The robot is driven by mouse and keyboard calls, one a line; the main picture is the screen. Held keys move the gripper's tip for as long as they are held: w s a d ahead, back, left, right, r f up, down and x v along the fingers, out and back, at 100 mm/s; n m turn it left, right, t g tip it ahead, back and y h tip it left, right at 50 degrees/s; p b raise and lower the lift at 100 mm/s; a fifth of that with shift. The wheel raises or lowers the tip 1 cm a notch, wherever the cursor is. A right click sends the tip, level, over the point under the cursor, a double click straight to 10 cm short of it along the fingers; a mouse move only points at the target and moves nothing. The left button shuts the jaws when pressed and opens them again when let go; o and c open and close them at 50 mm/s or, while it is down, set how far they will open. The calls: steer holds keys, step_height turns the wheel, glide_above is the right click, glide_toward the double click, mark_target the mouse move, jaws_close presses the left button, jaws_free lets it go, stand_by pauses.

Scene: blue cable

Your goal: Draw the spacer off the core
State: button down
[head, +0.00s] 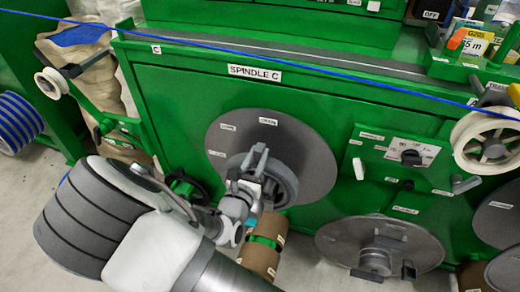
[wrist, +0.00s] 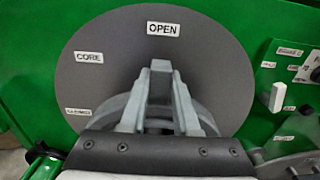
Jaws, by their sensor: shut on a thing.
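A large dark grey disc (head: 310,150) is on the front of the green spindle C cabinet, with small labels including OPEN and CORE; it fills much of the wrist view (wrist: 110,70). A thick grey ring, seemingly the spacer (head: 287,184), is at the disc's middle. My gripper (head: 257,160) is at the ring's upper left, fingers close together and shut on it. In the wrist view my gripper (wrist: 160,72) is in front of the spacer (wrist: 205,112). The fingers and wrist hide the contact, the ring's lower part and the core inside it.
A brown cylinder (head: 263,258) with a green band is just below my gripper. A second grey disc (head: 345,245) with a hub is at lower right. A blue cable (head: 300,57) runs across above, toward a white pulley (head: 486,143).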

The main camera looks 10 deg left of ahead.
steer(key=s+a+p, duration=0.1)
steer(key=s+p, duration=0.2)
steer(key=s, duration=1.5)
steer(key=shift+a, duration=0.2)
stand_by(1.2)
steer(key=shift+s, duration=0.1)
